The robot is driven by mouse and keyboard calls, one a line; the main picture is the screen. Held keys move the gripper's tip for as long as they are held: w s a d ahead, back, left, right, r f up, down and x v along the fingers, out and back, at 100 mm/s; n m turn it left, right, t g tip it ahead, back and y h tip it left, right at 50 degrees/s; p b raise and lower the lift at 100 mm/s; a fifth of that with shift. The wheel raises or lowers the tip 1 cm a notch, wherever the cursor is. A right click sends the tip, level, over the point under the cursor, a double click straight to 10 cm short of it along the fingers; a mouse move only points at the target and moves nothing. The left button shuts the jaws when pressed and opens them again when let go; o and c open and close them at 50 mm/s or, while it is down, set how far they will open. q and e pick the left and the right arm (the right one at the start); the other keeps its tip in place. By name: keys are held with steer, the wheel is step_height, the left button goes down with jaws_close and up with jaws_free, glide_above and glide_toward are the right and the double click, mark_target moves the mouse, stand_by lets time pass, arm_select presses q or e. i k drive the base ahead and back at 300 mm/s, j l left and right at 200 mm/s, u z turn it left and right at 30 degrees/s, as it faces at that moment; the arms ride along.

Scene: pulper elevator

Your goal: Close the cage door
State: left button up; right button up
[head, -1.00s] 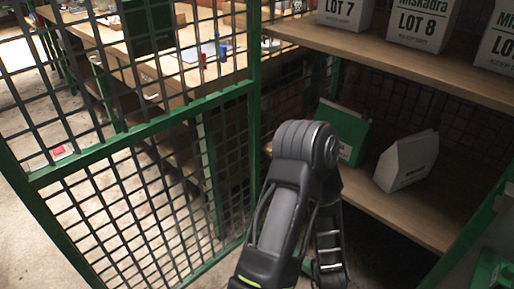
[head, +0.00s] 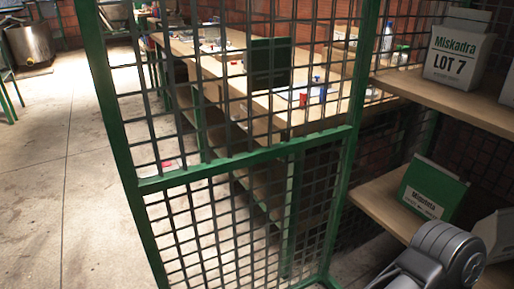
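The cage door (head: 245,159) is a green-framed panel of dark wire mesh with a crossbar, in the middle of the head view. It stands open, swung out from the shelving. Its free upright is on the left, and its other upright is on the right beside the shelves. One of my arm's links shows at the lower right, in front of the lower shelf and apart from the door. Neither gripper is in view, and no hand is seen touching the door.
Wooden shelves (head: 380,198) at the right hold a white Lot 7 box (head: 458,58) and a green-and-white box (head: 432,192). A long workbench (head: 215,68) stands behind the mesh. A metal vat (head: 30,46) is at the far left. The concrete floor left of the door is clear.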

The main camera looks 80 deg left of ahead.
mark_target(268, 62)
steer(key=k+j, duration=0.1)
steer(key=k, duration=0.55)
steer(key=k+j, duration=0.1)
steer(key=k, duration=0.55)
steer(key=k+j, duration=0.15)
steer(key=j, duration=0.15)
steer(key=k+j, duration=0.2)
steer(key=j, duration=0.15)
steer(key=k+j, duration=0.15)
steer(key=j, duration=0.15)
steer(key=k+j+u, duration=0.1)
steer(key=j, duration=0.25)
steer(key=k+j, duration=0.25)
steer(key=j, duration=1.35)
steer(key=k+u, duration=0.05)
